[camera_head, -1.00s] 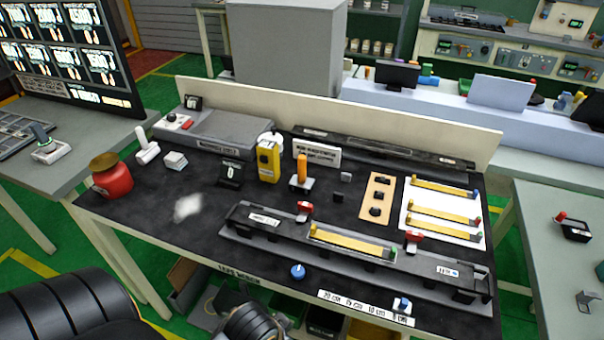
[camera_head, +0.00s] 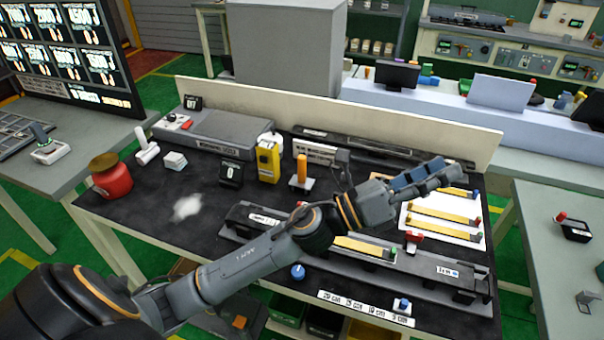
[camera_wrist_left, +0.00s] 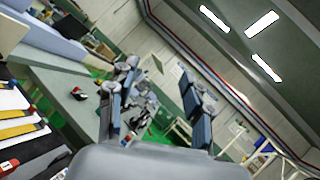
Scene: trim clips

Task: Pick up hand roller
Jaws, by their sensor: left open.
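An upright orange handle on a pale base (camera_head: 301,173) stands mid-table; it looks most like the hand roller, but I cannot be sure. A white handled tool (camera_head: 147,148) at the table's left end could also be it. My left gripper (camera_head: 452,173) is open and empty, above the white board with yellow strips, well to the right of both tools. In the left wrist view its two fingers (camera_wrist_left: 158,85) are spread with nothing between them; neither tool shows there. My left arm crosses the front of the table and hides part of the long grey fixture. My right gripper is not in view.
The black worktable (camera_head: 215,235) has a low back wall (camera_head: 330,118). A red jar (camera_head: 112,181), a yellow device (camera_head: 268,160) and a black display (camera_head: 230,173) stand left of the orange handle. The white board (camera_head: 470,233) and the long fixture (camera_head: 420,262) fill the right side.

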